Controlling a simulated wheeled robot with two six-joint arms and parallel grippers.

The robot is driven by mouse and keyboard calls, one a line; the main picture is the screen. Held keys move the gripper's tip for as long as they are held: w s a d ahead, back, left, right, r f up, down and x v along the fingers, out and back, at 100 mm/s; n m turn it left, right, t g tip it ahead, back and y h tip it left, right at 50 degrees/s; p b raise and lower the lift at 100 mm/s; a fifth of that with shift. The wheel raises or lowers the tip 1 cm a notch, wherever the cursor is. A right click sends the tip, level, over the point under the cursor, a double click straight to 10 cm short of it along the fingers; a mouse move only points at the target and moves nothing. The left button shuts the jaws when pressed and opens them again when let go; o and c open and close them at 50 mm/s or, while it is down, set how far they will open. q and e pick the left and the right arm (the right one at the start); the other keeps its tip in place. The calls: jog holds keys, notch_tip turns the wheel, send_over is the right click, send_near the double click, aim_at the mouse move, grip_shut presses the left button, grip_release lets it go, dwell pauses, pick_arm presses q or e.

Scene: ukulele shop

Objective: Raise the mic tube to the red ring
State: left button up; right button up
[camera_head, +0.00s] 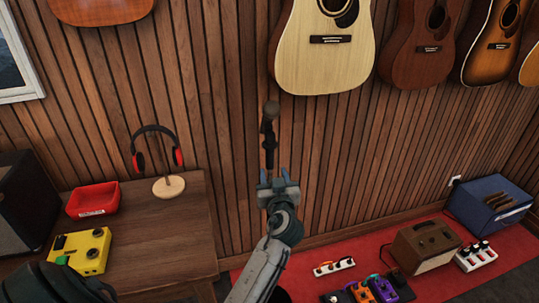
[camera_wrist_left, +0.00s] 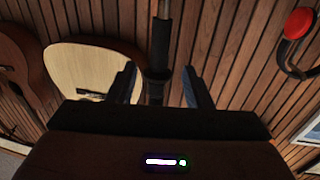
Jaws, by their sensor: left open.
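A dark microphone (camera_head: 268,115) stands upright in front of the wood-slat wall, on a thin dark mic tube (camera_head: 270,158). My left gripper (camera_head: 278,186) is at the lower visible part of the tube, its fingers pointing up and away, and hides what is below. In the left wrist view the tube (camera_wrist_left: 160,45) runs down between the two spread blue-grey fingers of my left gripper (camera_wrist_left: 160,88), with a gap on each side. A thicker dark section of the tube sits between the fingers. I cannot make out a red ring on the tube. My right gripper is not in view.
A wooden table (camera_head: 195,225) on the left holds headphones on a stand (camera_head: 167,185), a red tray (camera_head: 93,201) and a yellow pedal (camera_head: 82,251). Guitars (camera_head: 325,50) hang on the wall behind. Pedals and a brown amplifier (camera_head: 425,247) stand on a red mat at the right.

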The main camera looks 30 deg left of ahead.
aim_at(270, 159)
pick_arm(q)
jog(key=p+x, duration=0.3)
jog(key=x, duration=0.5)
jog(key=shift+w+a, duration=0.25)
jog(key=shift+w, duration=0.1)
jog(key=shift+w+a+f, duration=0.1)
jog(key=shift+w+a, duration=0.15)
jog(key=shift+w, duration=0.1)
